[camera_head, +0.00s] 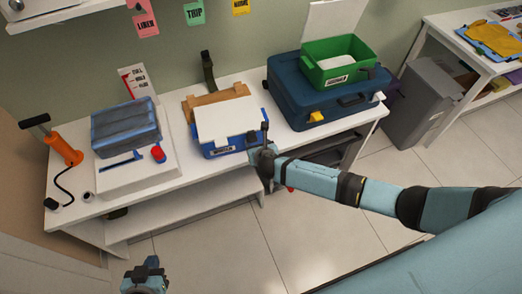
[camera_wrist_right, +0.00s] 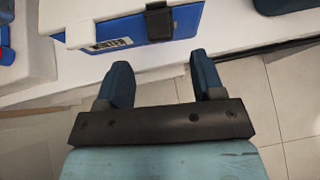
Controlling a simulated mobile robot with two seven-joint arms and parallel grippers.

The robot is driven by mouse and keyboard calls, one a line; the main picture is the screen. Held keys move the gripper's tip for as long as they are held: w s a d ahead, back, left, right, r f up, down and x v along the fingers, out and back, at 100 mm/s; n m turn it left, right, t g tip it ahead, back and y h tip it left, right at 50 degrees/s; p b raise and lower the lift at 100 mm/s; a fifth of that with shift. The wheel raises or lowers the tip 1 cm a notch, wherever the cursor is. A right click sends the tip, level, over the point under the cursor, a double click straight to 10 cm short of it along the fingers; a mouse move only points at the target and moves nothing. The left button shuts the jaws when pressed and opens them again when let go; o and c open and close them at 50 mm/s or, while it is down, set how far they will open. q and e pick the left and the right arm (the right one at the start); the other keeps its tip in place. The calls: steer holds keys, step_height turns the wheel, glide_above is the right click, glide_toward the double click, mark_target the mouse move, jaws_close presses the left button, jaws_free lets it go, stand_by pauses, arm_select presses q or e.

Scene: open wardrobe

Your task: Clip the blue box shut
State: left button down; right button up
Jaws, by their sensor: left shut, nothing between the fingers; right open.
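The blue box (camera_head: 238,145) with a white lid (camera_head: 228,118) and a WINTER label stands on the white bench. The lid lies over its top; whether it is fully seated I cannot tell. In the right wrist view the blue box (camera_wrist_right: 190,22) carries a black clip (camera_wrist_right: 158,22) on its side. My right gripper (camera_head: 263,137) is at the box's front right corner. In the wrist view its open, empty fingers (camera_wrist_right: 162,72) point toward the clip and appear apart from it. My left gripper (camera_head: 148,268) is shut and empty at the bottom, away from the bench.
A dark blue suitcase (camera_head: 315,110) with a green bin (camera_head: 325,77) on it stands right of the box. A blue-grey folded bundle (camera_head: 125,128) on a white case (camera_head: 150,170) and an orange pump (camera_head: 65,150) are left. The floor in front is clear.

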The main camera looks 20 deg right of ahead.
steer(key=v, duration=0.4)
steer(key=shift+s+a+r, duration=0.1)
steer(key=shift+s+r, duration=0.15)
steer(key=shift+s, duration=0.05)
steer(key=s+a+m+g+y, duration=0.2)
steer(key=s+a+m+y, duration=0.3)
steer(key=s+m, duration=0.95)
steer(key=s+d+r+m, duration=0.1)
steer(key=s+d+m, duration=0.2)
steer(key=m, duration=0.6)
steer(key=s+d+r+m+t+h, duration=0.1)
steer(key=s+d+r+m, duration=0.1)
steer(key=s+m, duration=0.5)
steer(key=shift+s+d+m, duration=0.25)
steer(key=shift+d+m, duration=0.65)
steer(key=shift+m, duration=0.15)
steer(key=shift+t, duration=0.3)
